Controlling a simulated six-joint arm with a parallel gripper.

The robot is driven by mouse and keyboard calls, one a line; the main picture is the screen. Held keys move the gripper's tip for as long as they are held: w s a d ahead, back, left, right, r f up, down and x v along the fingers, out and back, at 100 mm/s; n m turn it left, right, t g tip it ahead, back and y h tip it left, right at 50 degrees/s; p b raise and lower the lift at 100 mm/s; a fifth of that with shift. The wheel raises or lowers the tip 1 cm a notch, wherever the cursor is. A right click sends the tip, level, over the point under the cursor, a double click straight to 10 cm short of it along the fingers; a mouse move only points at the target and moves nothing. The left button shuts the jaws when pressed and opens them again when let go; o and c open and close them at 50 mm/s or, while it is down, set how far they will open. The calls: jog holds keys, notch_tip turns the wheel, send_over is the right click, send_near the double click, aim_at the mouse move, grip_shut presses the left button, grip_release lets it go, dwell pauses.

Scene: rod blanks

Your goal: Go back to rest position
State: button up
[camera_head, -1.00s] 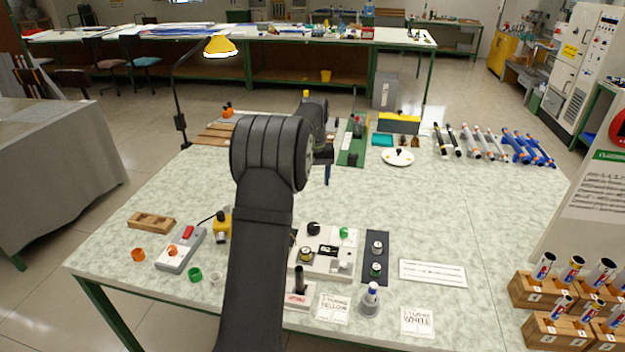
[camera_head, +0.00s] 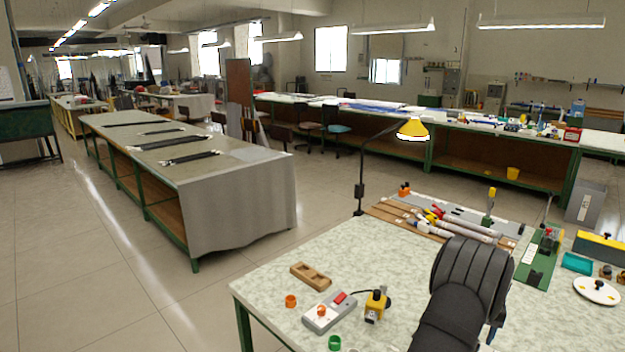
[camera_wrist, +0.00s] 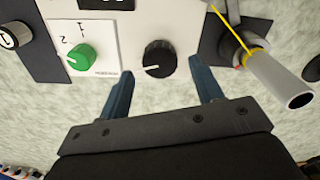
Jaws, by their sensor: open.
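My gripper (camera_wrist: 162,80) shows in the wrist view with its two blue fingers spread apart and nothing between them. The fingers point toward a white control panel (camera_wrist: 150,22) with a black knob (camera_wrist: 159,58) and a green knob (camera_wrist: 81,57). The black knob appears between the fingertips, but I cannot tell how far away it is. In the head view my dark arm stands at the lower right and largely hides the gripper.
A grey tube (camera_wrist: 275,75) lies right of the fingers. On the table are a wooden block (camera_head: 311,276), a grey switch box (camera_head: 329,312), a yellow device (camera_head: 376,304), a lamp (camera_head: 411,130) and a rack (camera_head: 402,216) with rods. The table's front left is partly clear.

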jog(key=shift+f, duration=1.05)
jog(key=shift+r, duration=0.15)
notch_tip(320, 180, up, 17)
notch_tip(320, 180, down, 18)
jog(key=shift+r, duration=0.25)
jog(key=m, duration=0.3)
jog(key=shift+r+m, duration=0.1)
jog(key=shift+m, duration=0.3)
jog(key=m, duration=0.4)
jog(key=shift+m, duration=0.4)
jog(key=m, duration=0.4)
jog(key=shift+m, duration=2.3)
